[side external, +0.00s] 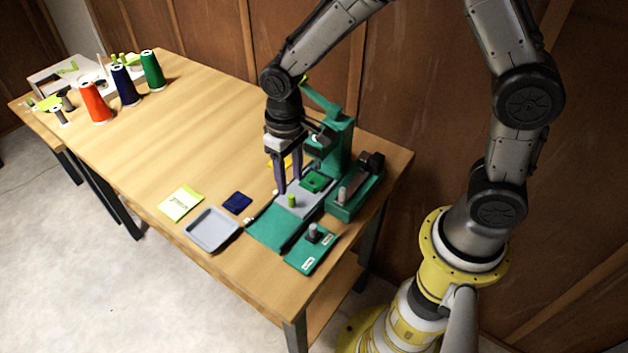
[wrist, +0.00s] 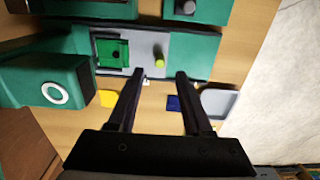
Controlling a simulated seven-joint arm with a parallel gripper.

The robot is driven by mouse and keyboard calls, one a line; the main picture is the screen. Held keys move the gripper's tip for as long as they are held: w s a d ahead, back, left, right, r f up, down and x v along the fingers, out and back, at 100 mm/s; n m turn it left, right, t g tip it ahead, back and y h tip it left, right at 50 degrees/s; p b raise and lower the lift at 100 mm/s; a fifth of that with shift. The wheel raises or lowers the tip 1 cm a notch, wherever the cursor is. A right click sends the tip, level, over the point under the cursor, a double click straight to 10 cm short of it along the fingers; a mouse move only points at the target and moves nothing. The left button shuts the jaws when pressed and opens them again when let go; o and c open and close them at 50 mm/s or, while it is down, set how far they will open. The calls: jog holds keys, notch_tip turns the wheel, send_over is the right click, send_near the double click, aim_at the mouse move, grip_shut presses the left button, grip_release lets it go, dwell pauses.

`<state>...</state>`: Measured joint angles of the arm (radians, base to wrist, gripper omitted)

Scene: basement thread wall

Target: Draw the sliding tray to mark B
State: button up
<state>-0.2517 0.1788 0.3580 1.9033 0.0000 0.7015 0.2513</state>
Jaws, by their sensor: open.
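The sliding tray is a light grey plate (side external: 298,209) on a green machine base (side external: 267,232); it also shows in the wrist view (wrist: 181,50). It carries a green square holder (side external: 316,182) and a short yellow-green knob (side external: 292,201). My gripper (side external: 289,188) points down, open and empty, with its fingertips close to the knob. In the wrist view, the knob (wrist: 159,61) appears just beyond the gap between the fingertips (wrist: 160,75), not clasped. Two white labels (side external: 308,262) sit on a green block at the near end; their letters are too small to read.
The green machine column (side external: 339,140) stands right behind my gripper. A grey knob (side external: 312,231) rises from the labelled block. A shallow grey dish (side external: 212,229), a dark blue square (side external: 237,202) and a yellow note (side external: 181,204) lie left. Thread cones (side external: 95,103) stand far left; the table middle is clear.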

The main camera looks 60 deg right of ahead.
jog(key=shift+r, duration=2)
jog(key=s+d+r+m+t, duration=0.1)
jog(key=s+d+r+t, duration=0.15)
jog(key=r, duration=0.45)
jog(key=s+d+r+t, duration=0.2)
jog(key=s+d+r, duration=0.2)
jog(key=r, duration=0.3)
jog(key=s+d+f+n+t, duration=0.1)
jog(key=s+d, duration=0.1)
jog(key=s, duration=1)
jog(key=shift+d, duration=0.25)
jog(key=shift+c, duration=0.2)
